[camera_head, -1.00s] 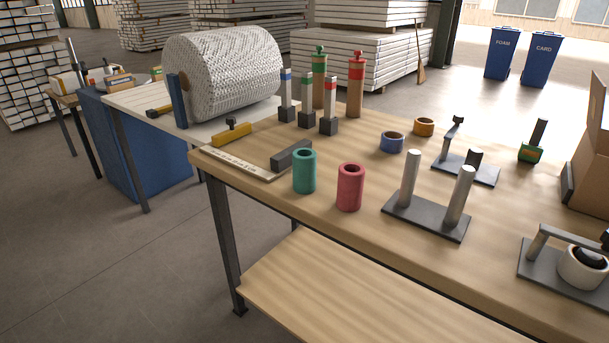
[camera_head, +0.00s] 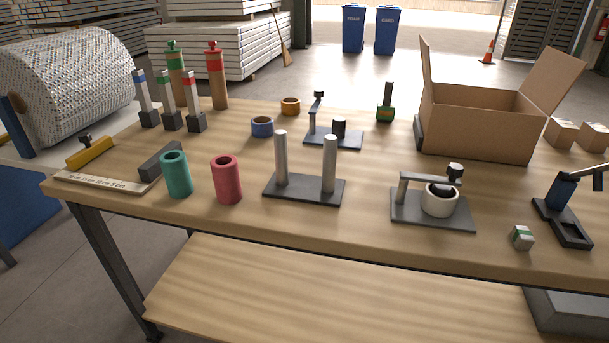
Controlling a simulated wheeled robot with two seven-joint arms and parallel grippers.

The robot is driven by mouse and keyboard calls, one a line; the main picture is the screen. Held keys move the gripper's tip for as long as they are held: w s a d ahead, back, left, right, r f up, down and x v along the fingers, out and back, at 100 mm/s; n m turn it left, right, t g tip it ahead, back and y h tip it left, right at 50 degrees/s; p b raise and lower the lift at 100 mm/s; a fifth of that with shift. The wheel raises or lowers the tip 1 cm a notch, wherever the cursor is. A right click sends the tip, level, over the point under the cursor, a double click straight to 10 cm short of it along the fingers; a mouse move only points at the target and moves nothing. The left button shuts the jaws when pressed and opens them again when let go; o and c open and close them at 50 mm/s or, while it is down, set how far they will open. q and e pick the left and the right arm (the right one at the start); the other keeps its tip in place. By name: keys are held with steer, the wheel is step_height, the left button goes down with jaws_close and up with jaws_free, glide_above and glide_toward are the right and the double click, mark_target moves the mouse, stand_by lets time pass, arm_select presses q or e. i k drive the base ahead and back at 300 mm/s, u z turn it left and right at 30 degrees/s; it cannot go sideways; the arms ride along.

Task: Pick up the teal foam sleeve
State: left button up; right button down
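The teal foam sleeve (camera_head: 177,175) stands upright near the front left part of the wooden workbench (camera_head: 330,232). It is a short hollow cylinder with a dark open top. A red foam sleeve (camera_head: 227,180) of similar shape stands upright just to its right, apart from it. Neither of my grippers shows in the head view.
A dark grey block (camera_head: 160,160) lies close behind and left of the teal sleeve, beside a ruler (camera_head: 105,182). A base with two metal posts (camera_head: 304,188) stands right of the red sleeve. An open cardboard box (camera_head: 475,125) stands at the back right.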

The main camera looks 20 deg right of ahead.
mark_target(173, 162)
steer(key=u, duration=1.7)
steer(key=i, duration=1.65)
steer(key=z, duration=3.05)
